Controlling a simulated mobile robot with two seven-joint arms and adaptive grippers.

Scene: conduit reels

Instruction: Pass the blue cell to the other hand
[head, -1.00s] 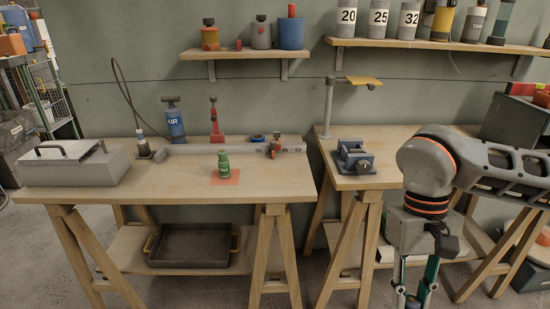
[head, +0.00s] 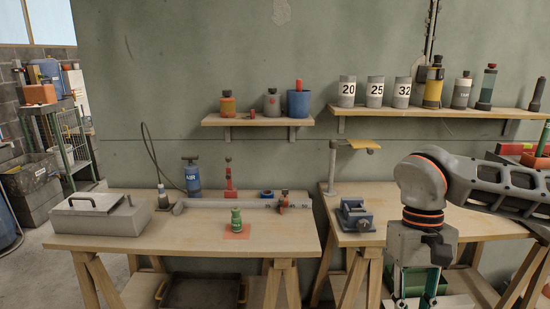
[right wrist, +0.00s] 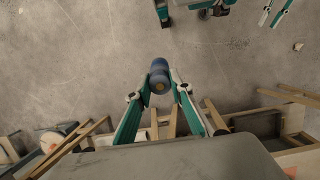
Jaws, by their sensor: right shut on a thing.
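The blue cell (right wrist: 159,70) is a dark blue cylinder with a small yellowish spot on its near end, seen in the right wrist view. My right gripper (right wrist: 162,88) is shut on it, one teal finger on each side, and holds it above the concrete floor. In the head view my right gripper (head: 415,290) points down at the lower right; its fingertips and the cell are below the frame. Two small teal fingers, which look like my left gripper (right wrist: 269,20), show apart and empty at the top right of the right wrist view. The head view does not show it.
The left bench (head: 170,243) carries a grey metal case (head: 98,215), a long grey pipe (head: 230,204) and a green bottle (head: 236,219) on an orange square. The right bench (head: 375,228) holds a blue vise (head: 355,215). Wall shelves hold cans and bottles.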

